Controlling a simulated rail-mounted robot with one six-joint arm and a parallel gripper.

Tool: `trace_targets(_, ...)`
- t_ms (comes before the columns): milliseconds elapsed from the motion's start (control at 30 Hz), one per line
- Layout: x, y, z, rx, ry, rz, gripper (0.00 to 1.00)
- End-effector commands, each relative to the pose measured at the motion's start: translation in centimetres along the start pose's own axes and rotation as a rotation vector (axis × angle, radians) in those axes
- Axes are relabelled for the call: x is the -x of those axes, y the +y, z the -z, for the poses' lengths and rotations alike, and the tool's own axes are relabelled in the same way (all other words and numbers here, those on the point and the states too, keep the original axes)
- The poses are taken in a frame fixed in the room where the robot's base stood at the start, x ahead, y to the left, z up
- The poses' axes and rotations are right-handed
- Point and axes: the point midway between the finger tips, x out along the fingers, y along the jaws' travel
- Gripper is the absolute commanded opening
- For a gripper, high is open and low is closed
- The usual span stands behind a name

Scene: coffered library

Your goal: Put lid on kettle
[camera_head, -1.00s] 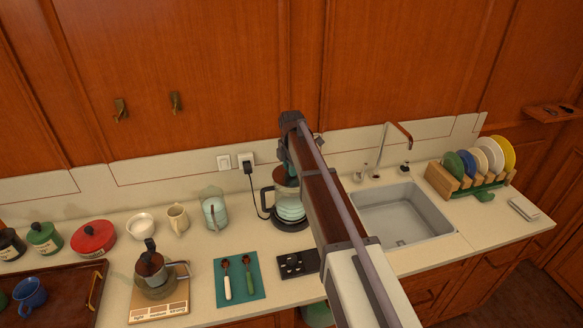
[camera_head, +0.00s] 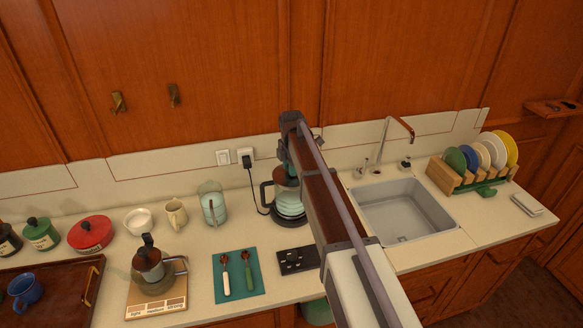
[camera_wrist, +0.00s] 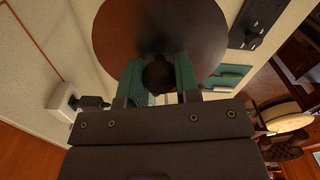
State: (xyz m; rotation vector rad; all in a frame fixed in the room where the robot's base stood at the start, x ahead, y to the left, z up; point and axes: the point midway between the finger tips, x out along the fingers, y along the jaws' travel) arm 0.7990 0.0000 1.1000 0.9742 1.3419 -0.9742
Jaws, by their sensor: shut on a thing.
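The kettle (camera_head: 290,205) is a glass vessel with a black handle on its left. It stands on a dark base on the counter by the backsplash, left of the sink, partly hidden by my arm. My gripper (camera_wrist: 158,82) is shut on the black knob of a round brown lid (camera_wrist: 150,25) in the wrist view. The teal fingers close on both sides of the knob. In the head view my gripper is above the kettle, with the lid at the kettle's top. I cannot tell whether the lid touches the rim.
A black cord runs to a wall socket (camera_head: 246,157) left of the kettle. A glass jar (camera_head: 213,203) stands further left. A dark slotted plate (camera_head: 298,260) and a teal mat (camera_head: 238,276) lie in front. The sink (camera_head: 405,210) is to the right.

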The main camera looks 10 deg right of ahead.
Motion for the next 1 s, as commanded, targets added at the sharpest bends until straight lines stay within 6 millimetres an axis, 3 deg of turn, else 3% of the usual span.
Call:
trace_targets(33,-0.2,0.0,0.0,0.0,0.0,0.0,0.07)
trace_targets(67,-0.1,0.0,0.0,0.0,0.0,0.0,0.33)
trace_targets(333,-0.1,0.0,0.0,0.0,0.0,0.0,0.59)
trace_targets(667,0.7,0.0,0.0,0.0,0.0,0.0,0.6)
trace_targets(767,2.2,0.0,0.0,0.0,0.0,0.0,0.6)
trace_targets(1000,8.2,0.0,0.0,0.0,0.0,0.0,0.6)
